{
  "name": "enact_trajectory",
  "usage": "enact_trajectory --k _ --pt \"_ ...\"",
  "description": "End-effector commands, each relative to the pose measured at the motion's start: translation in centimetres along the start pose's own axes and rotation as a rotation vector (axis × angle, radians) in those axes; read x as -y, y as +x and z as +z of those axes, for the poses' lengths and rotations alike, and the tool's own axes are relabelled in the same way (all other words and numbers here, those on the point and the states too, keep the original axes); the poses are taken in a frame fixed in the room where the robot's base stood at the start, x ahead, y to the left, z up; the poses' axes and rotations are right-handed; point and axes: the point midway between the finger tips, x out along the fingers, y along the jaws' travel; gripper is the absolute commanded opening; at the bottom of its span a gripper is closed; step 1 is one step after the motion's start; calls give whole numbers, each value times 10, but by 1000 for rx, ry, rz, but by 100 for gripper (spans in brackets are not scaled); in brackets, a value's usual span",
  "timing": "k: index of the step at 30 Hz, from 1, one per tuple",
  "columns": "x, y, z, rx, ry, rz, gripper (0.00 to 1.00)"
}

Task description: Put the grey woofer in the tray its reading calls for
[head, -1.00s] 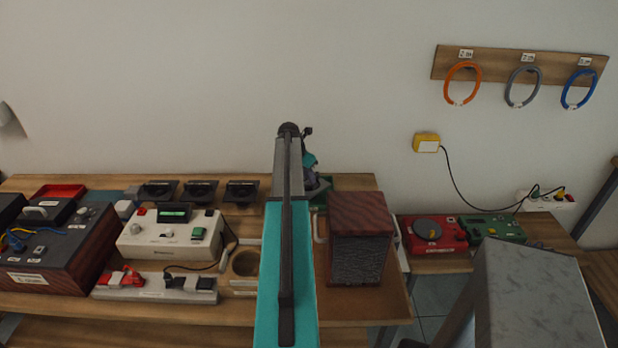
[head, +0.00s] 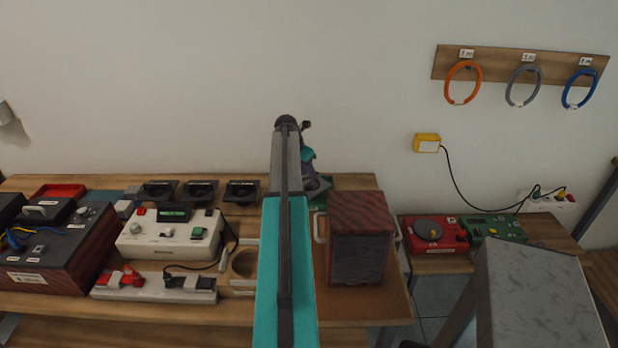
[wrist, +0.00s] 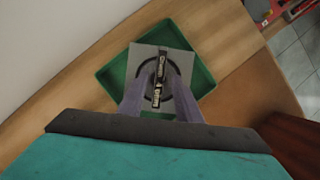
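The grey woofer (wrist: 181,88) is a square grey plate with a dark ring and a black labelled bar at its middle. In the head view my gripper (head: 312,172) is at the back of the table, and the green tray (head: 350,181) is partly hidden. The meter (head: 174,214) has a lit green display, too small to read.
A dark red speaker box (head: 360,238) stands just in front of the green tray. Black drivers (head: 200,190) line the back left, with a red tray (head: 62,191) farther left. A power strip (head: 155,289) lies in front of the meter. A grey block (head: 535,295) stands front right.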

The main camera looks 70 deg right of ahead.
Motion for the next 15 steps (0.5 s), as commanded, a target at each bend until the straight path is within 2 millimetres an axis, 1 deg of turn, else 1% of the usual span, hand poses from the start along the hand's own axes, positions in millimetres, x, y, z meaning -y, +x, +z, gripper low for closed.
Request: enact_trajectory --k 1,15 --pt "0 -7 0 2 0 2 31" --pt "0 -69 0 1 0 1 31"
